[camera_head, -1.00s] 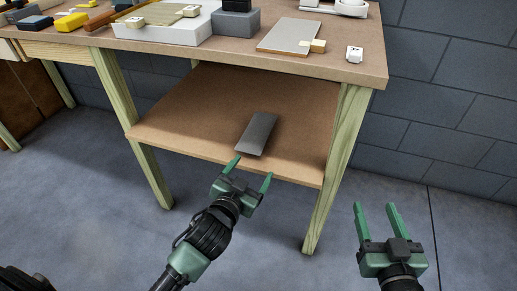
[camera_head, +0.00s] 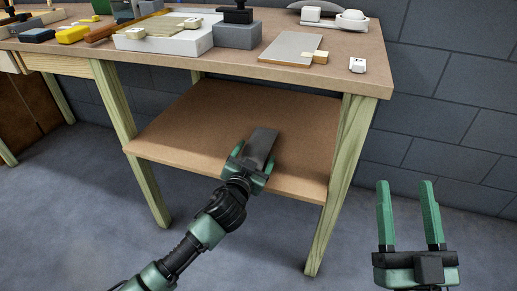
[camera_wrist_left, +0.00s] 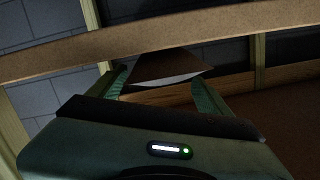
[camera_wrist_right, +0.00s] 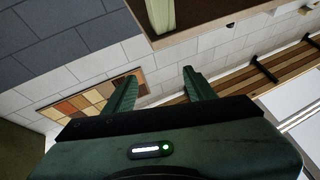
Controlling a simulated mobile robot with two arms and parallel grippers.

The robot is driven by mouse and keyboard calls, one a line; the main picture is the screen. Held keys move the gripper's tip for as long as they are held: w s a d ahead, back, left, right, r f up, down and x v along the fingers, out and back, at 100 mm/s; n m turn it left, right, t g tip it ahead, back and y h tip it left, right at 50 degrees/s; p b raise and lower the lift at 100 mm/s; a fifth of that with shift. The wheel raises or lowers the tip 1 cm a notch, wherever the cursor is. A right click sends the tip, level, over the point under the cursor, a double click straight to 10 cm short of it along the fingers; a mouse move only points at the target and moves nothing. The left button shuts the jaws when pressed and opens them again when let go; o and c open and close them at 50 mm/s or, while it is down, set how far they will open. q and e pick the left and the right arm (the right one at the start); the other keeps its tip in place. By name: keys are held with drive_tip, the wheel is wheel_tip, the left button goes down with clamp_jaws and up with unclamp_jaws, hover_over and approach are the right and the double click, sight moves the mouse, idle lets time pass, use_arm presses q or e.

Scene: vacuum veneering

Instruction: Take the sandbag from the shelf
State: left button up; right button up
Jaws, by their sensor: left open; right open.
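The sandbag (camera_head: 262,142), a dark grey flat oblong, lies on the lower shelf (camera_head: 190,135) of the workbench, near the shelf's front edge. My left gripper (camera_head: 250,158) is open at the sandbag's near end, with a finger on either side of it. Whether the fingers touch it I cannot tell. The left wrist view shows the open left fingers (camera_wrist_left: 160,78) with a dark, pale-edged shape between them, which I cannot clearly identify. My right gripper (camera_head: 406,186) is open and empty, to the right of the bench and away from the shelf.
The bench top (camera_head: 345,80) hangs over the shelf, and a wooden leg (camera_head: 345,170) stands at the shelf's right end. A flat grey panel (camera_head: 291,48) and a grey block (camera_head: 237,36) are on top. The rest of the shelf is clear.

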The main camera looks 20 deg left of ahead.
sight(259, 146)
use_arm(q)
drive_tip(key=w, duration=0.2)
drive_tip(key=w+b, duration=0.1)
drive_tip(key=shift+w+f, duration=0.4)
use_arm(e)
drive_tip(key=s+r+t+y, duration=0.1)
drive_tip(key=s+r+t, duration=0.3)
drive_tip(key=r, duration=0.1)
drive_tip(key=shift+s+d+y, duration=0.2)
drive_tip(key=shift+d+y, duration=0.05)
drive_tip(key=shift+y, duration=0.05)
use_arm(q)
drive_tip(key=c, duration=1.5)
drive_tip(key=shift+r, duration=0.25)
clamp_jaws()
use_arm(e)
drive_tip(key=shift+w, duration=0.1)
